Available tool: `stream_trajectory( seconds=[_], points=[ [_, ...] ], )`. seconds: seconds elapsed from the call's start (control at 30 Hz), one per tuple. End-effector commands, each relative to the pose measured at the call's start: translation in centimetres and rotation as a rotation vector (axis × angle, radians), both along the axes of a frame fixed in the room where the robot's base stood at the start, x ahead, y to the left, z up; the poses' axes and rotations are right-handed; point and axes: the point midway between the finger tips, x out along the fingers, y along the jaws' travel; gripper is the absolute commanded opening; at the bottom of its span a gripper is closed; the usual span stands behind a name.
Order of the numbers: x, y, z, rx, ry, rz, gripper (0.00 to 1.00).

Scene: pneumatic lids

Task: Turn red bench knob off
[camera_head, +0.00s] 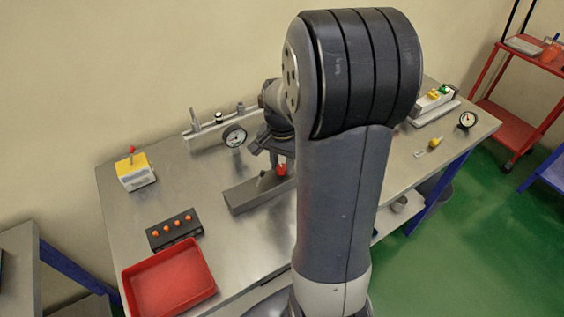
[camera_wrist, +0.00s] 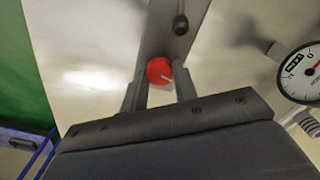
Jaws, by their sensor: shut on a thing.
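The red bench knob (camera_head: 281,169) sits on a grey metal block (camera_head: 240,197) on the steel bench. In the wrist view the red knob (camera_wrist: 160,70) is round with a pale pointer line on its face, between the tips of my two fingers. My gripper (camera_wrist: 159,82) is shut on the knob. In the head view my gripper (camera_head: 275,158) comes down over the knob, partly hidden by my own arm. A dark lever (camera_wrist: 180,22) stands on the same block beyond the knob.
A round gauge (camera_head: 234,136) stands behind on a rail; it shows at right in the wrist view (camera_wrist: 302,74). A yellow box with a red lever (camera_head: 136,172), a black block with orange buttons (camera_head: 174,230) and a red tray (camera_head: 170,283) stand at left.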

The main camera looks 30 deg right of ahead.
Motion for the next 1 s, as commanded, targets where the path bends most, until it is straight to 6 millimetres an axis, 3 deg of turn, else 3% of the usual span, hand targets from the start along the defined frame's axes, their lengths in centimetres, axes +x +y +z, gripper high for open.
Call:
stream_trajectory(
  seconds=[0.5,1.0],
  points=[
    [0.02,0.00,0.05,0.000,-0.001,-0.432,0.05],
    [0.04,0.00,0.05,0.000,-0.001,-0.596,0.05]
  ],
)
